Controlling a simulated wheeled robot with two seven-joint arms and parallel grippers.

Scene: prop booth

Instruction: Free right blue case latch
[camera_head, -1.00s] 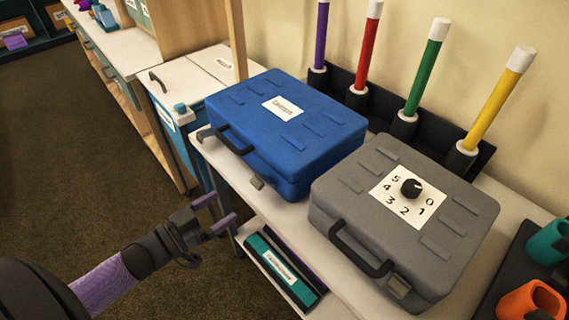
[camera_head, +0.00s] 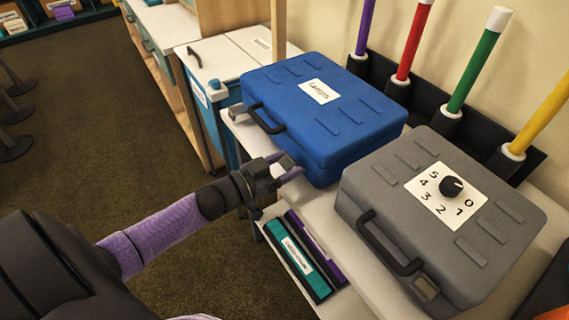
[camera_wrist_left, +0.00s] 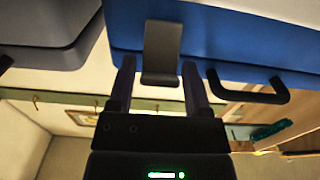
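The blue case (camera_head: 330,115) lies closed on the white shelf, with a black handle (camera_head: 262,121) on its front. Its right latch, a grey tab (camera_wrist_left: 162,50), shows in the left wrist view against the blue front. In the head view my gripper largely hides that latch. My left gripper (camera_head: 282,166) is at the case's lower front edge, right of the handle. It is open, and in the wrist view its two purple fingers (camera_wrist_left: 158,88) stand either side of the tab's end, with gaps visible. Contact cannot be told. My right gripper is not in view.
The case's left latch (camera_head: 235,113) is left of the handle. A grey case (camera_head: 400,165) with a dial stands close on the right. Coloured rods stand in holders behind. Teal and purple binders (camera_head: 297,262) lie below the shelf.

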